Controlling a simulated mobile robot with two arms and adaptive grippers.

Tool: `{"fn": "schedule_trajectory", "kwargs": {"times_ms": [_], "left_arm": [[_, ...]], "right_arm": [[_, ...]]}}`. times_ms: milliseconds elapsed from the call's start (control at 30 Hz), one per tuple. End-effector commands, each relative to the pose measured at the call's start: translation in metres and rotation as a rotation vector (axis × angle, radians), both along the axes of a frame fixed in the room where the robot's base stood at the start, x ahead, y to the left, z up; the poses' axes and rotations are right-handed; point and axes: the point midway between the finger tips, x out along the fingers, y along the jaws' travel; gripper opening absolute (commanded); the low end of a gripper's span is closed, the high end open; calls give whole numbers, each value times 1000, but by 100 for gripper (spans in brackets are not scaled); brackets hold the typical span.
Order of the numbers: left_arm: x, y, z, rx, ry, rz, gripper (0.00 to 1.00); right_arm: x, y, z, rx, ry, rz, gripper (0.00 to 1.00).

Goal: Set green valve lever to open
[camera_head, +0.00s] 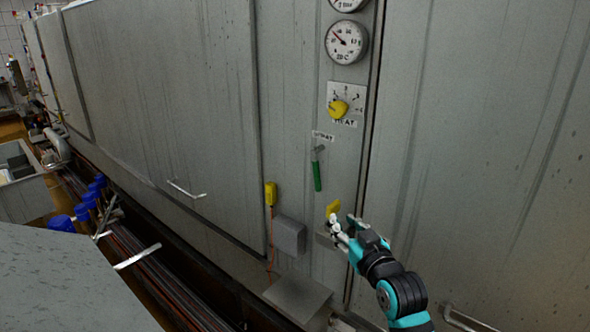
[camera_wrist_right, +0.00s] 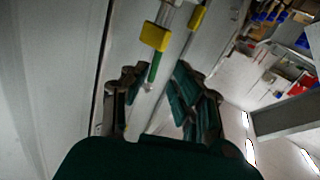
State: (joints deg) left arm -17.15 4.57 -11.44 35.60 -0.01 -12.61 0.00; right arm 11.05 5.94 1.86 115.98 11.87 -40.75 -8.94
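The green valve lever (camera_head: 317,172) hangs almost straight down from a small grey fitting on the metal wall panel, under a small white label. In the right wrist view the green lever (camera_wrist_right: 154,67) shows between and beyond the fingers. My right gripper (camera_head: 343,226) is below and slightly right of the lever, apart from it, beside a small yellow block (camera_head: 333,209). In the right wrist view the fingers of my right gripper (camera_wrist_right: 160,78) are spread with nothing between them. The yellow block (camera_wrist_right: 154,36) also shows there. My left gripper is not in view.
Above the lever are a yellow knob (camera_head: 338,108) on a dial plate and a round gauge (camera_head: 346,42). A yellow switch box (camera_head: 271,194) with an orange cable and a grey box (camera_head: 289,235) sit lower left. Blue-topped fittings (camera_head: 85,205) stand far left.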

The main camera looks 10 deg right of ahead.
Motion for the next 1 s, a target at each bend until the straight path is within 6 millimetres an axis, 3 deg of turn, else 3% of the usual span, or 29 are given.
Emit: {"fn": "schedule_trajectory", "kwargs": {"times_ms": [33, 100, 267, 800, 1000], "left_arm": [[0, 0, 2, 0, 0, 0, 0], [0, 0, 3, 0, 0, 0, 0], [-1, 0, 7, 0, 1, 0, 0], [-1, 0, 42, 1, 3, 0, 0], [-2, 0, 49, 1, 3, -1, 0]], "right_arm": [[-4, 0, 20, -3, -31, 1, 27], [-7, -1, 34, -6, -54, 2, 27], [3, 0, 41, -5, -64, 3, 27], [114, 10, 42, -5, -62, 3, 27], [146, 12, 40, -4, -62, 3, 27]]}}
